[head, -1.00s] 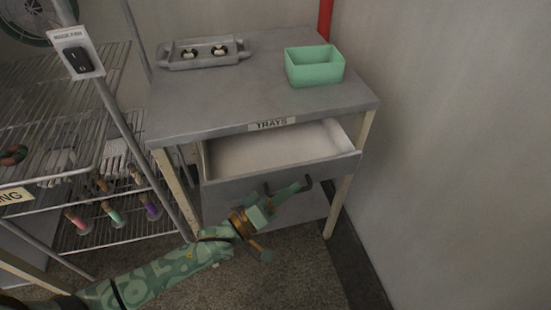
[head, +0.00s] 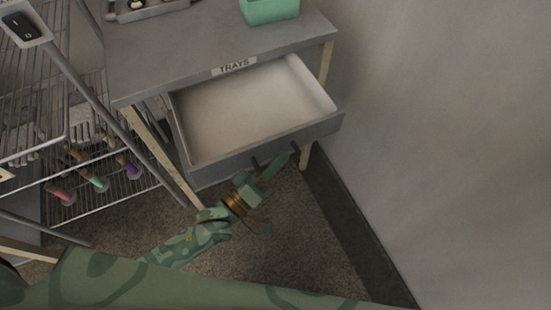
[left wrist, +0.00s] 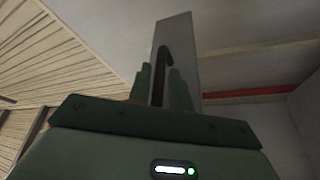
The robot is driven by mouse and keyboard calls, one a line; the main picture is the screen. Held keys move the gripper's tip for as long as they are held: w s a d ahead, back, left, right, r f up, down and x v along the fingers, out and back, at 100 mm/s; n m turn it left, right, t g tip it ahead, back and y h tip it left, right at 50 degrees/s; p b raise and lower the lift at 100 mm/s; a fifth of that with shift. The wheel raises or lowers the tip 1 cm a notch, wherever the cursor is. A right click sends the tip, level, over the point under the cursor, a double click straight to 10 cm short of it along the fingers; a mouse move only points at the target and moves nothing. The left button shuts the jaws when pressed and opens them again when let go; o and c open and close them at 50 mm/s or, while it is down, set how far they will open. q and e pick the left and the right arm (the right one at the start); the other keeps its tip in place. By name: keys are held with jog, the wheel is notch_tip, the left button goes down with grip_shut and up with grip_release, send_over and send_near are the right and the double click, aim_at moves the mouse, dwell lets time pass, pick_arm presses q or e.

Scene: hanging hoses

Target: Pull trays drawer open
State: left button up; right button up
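The trays drawer (head: 262,143) is pulled well out of the grey table, under the "TRAYS" label (head: 234,66). Its inside is pale and empty. A dark handle (head: 296,147) sits on its front; in the left wrist view the handle (left wrist: 165,52) runs down between the fingers. My left gripper (head: 272,168) is at the drawer front with its fingers on either side of the handle, seemingly closed on it. The fingers hide part of the handle. My right gripper is not in view.
A green bin (head: 268,10) and a grey tray (head: 150,8) stand on the tabletop (head: 200,45). A wire rack (head: 100,180) with several coloured-handled items stands at left. A wall (head: 440,150) rises close at right. The floor before the drawer is clear apart from my arm.

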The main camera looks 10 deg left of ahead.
pick_arm(q)
jog(key=shift+o, duration=0.5)
jog(key=shift+s+a, duration=0.15)
jog(key=shift+s, duration=0.05)
jog(key=p+v, duration=0.1)
jog(key=v, duration=1.5)
jog(key=shift+p, duration=0.35)
jog(key=shift+w, duration=0.1)
